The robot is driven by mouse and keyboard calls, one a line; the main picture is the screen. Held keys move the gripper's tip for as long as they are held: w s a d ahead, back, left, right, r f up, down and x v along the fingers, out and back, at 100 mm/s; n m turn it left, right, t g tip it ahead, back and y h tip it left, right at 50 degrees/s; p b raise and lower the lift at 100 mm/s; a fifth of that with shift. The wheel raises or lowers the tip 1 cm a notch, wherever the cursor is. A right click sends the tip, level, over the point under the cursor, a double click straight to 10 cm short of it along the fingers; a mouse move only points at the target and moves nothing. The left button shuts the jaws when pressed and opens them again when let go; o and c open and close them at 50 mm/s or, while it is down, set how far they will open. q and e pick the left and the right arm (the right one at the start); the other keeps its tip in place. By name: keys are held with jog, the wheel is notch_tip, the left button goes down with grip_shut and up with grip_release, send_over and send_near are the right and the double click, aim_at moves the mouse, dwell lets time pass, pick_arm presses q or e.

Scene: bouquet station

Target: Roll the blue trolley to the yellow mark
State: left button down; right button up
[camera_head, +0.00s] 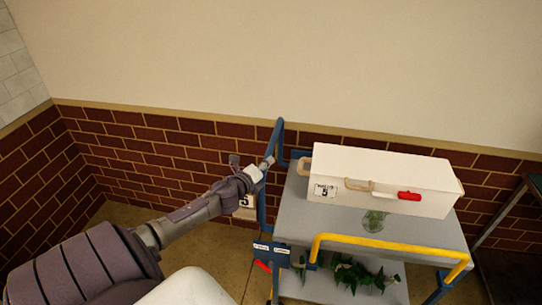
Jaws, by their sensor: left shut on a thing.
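The blue trolley (300,222) stands at the right of the head view, beside the wall. It has a grey top, a blue tube frame and a yellow rail on its near side. My left gripper (264,168) reaches in from the left and is shut on the trolley's upright blue handle at its left end. The fingertips are small in the picture and partly merge with the handle. My right gripper is out of view. No yellow mark shows on the visible floor.
A white box (385,170) with a number label and a red handle sits on the trolley top. A small glass (373,221) stands before it. Greenery (350,273) lies on the lower shelf. A brick wall (150,150) runs behind. A dark table (512,212) stands at the right edge.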

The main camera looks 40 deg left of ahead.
pick_arm(q)
jog(key=shift+s+a, duration=0.2)
jog(key=shift+a, duration=0.2)
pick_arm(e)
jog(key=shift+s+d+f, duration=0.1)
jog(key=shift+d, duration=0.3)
pick_arm(q)
jog(key=shift+a, duration=0.1)
jog(key=c, duration=1.4)
grip_release()
jog(key=o, duration=0.5)
jog(key=shift+s+a, duration=0.15)
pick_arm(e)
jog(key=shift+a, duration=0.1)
pick_arm(q)
jog(key=shift+d, duration=0.2)
jog(key=v, duration=1.2)
jog(key=shift+a, duration=0.25)
